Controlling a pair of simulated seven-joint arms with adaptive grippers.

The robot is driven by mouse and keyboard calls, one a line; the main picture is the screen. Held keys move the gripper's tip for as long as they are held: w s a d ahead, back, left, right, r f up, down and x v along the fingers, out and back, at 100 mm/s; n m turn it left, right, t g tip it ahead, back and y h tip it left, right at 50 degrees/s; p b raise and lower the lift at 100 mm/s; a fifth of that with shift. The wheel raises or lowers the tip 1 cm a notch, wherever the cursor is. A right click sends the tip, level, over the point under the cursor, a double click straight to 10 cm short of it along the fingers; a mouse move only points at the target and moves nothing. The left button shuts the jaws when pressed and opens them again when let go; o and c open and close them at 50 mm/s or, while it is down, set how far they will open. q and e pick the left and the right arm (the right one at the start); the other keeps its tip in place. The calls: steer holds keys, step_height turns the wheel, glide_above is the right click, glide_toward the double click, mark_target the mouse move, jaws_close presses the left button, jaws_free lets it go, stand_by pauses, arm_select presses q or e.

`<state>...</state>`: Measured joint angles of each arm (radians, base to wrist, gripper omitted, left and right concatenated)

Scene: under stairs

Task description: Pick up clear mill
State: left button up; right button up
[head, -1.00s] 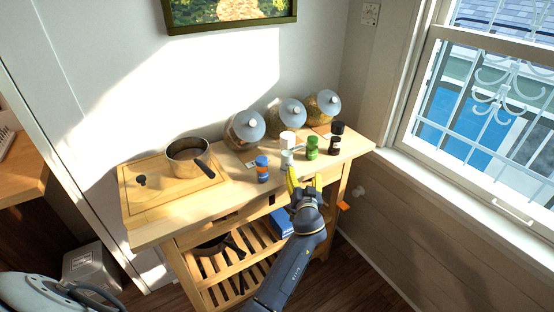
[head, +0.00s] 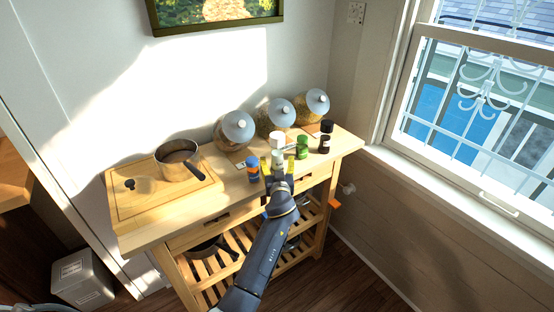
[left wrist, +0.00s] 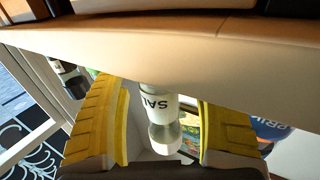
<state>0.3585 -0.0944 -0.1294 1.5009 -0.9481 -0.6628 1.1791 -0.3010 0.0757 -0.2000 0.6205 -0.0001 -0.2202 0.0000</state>
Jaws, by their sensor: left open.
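The clear mill (head: 278,158) stands near the front edge of the wooden cart top, partly hidden by my left gripper. In the left wrist view the mill (left wrist: 158,103) shows a pale body lettered "SAL" and a clear, rounded end. My left gripper (head: 277,166) has its yellow fingers spread, one on each side of the mill. In the left wrist view, the left gripper (left wrist: 165,130) shows visible gaps between its fingers and the mill. My right gripper is not in view.
A blue shaker (head: 252,169) stands close left of the mill. A white-capped jar (head: 277,140), a green jar (head: 302,148) and a dark jar (head: 325,144) stand behind and right. Lidded glass jars line the wall; a pot (head: 177,160) sits on a board (head: 130,205) at left.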

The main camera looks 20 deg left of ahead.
arm_select(q)
steer(key=c, duration=1.5)
steer(key=shift+r, duration=0.1)
step_height(320, 180, up, 20)
steer(key=shift+f, duration=0.1)
steer(key=o, duration=0.8)
jaws_close()
